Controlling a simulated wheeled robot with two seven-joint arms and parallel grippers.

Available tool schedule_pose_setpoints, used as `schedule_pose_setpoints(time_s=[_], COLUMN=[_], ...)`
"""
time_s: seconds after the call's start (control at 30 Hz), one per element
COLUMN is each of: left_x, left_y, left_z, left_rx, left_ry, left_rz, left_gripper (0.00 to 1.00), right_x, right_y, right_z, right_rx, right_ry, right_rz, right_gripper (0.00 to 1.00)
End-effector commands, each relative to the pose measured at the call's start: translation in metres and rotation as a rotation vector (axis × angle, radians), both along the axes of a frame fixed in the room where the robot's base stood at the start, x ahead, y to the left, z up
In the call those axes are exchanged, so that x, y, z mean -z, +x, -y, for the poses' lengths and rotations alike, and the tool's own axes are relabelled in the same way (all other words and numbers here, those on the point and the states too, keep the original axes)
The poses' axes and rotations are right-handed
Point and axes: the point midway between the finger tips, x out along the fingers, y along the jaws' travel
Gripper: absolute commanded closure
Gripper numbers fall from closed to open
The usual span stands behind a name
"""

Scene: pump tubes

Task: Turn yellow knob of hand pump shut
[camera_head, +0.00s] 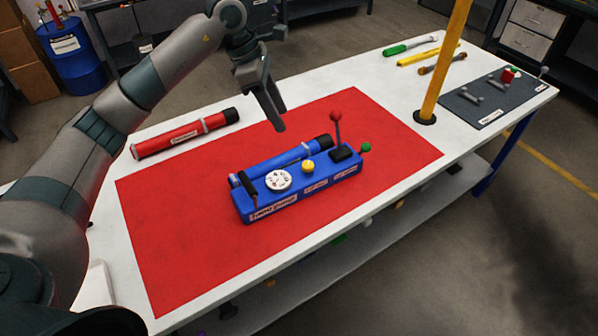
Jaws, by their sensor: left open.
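The blue hand pump (318,187) stands on the red mat (190,240). Its yellow knob (308,166) sits on top near the middle, right of the round white gauge (278,180). A lever with a red ball (336,116) rises upright at its right end, and a small green knob (366,147) sticks out there. A black handle is at its left end. My left gripper (274,108) hangs open and empty above the mat's far edge, behind and left of the yellow knob, apart from the pump. My right gripper is out of view.
A red tube (185,134) lies at the table's back left. A yellow post (444,65) stands right of the mat. Tools, including a green-handled screwdriver (397,49), and a grey panel (478,105) lie on the right. The mat's front is clear.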

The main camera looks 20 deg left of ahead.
Motion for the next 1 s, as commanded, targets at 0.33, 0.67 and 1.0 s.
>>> schedule_pose_setpoints(time_s=[0.33,0.67,1.0], left_x=[-0.007,-0.001,0.038], left_y=[0.004,0.005,0.008], left_z=[0.001,0.004,0.020], left_rx=[0.053,0.052,0.052], left_ry=[-0.021,-0.022,-0.023], left_rz=[0.030,0.028,0.023], left_gripper=[0.55,0.55,0.55], right_x=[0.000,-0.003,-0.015], right_y=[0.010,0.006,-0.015], right_z=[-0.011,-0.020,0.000], right_rx=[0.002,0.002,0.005], right_ry=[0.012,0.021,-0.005], right_rz=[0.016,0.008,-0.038], right_gripper=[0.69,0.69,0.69])
